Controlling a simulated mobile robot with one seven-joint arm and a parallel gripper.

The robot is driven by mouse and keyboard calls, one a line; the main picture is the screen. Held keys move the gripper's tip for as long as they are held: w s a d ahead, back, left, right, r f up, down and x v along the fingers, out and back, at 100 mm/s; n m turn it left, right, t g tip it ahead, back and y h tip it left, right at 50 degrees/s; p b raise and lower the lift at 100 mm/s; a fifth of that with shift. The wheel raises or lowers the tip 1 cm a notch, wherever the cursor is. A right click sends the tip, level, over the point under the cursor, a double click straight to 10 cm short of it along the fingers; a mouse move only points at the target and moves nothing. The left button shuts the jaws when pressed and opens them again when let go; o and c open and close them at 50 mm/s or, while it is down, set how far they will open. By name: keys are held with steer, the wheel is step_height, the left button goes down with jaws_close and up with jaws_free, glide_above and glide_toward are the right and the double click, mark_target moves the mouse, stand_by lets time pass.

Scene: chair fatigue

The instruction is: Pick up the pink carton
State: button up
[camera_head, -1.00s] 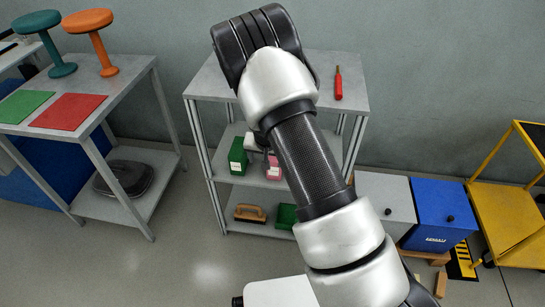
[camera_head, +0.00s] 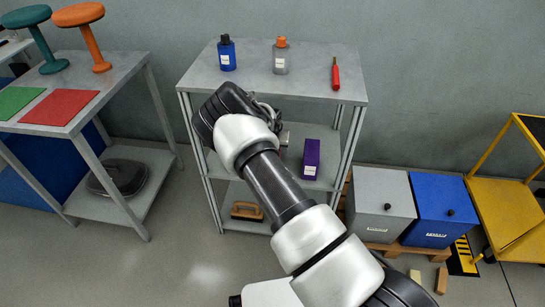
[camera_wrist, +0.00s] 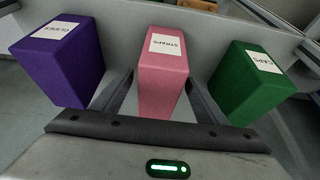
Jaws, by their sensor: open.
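The pink carton (camera_wrist: 163,72), labelled STRAPS, stands in the middle of the wrist view on a grey shelf. My gripper (camera_wrist: 159,90) is open, with one dark finger on each side of the pink carton. Whether the fingers touch it I cannot tell. The purple carton (camera_wrist: 62,58), labelled GLIDES, stands to the left in the wrist view, and the green carton (camera_wrist: 248,80), labelled CAPS, to the right. In the head view my arm hides the pink and green cartons; the purple carton (camera_head: 311,159) shows on the middle shelf.
The shelf unit's top (camera_head: 300,83) is above my gripper and carries a blue bottle (camera_head: 227,54), a grey bottle with orange cap (camera_head: 280,57) and a red tool (camera_head: 335,75). A brush (camera_head: 247,211) lies on the lower shelf. Grey (camera_head: 381,205) and blue (camera_head: 443,212) boxes stand right.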

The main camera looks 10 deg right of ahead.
steer(key=w+f, duration=0.1)
steer(key=w+d+f+b, duration=0.1)
steer(key=shift+w+f, duration=0.25)
steer(key=shift+w, duration=0.05)
steer(key=shift+w+f, duration=0.1)
steer(key=shift+f, duration=0.05)
steer(key=shift+f+b, duration=0.3)
steer(key=shift+b, duration=0.15)
stand_by(0.5)
steer(key=c, duration=1.3)
steer(key=shift+r, duration=0.1)
steer(key=shift+c, duration=0.4)
steer(key=shift+r, duration=0.1)
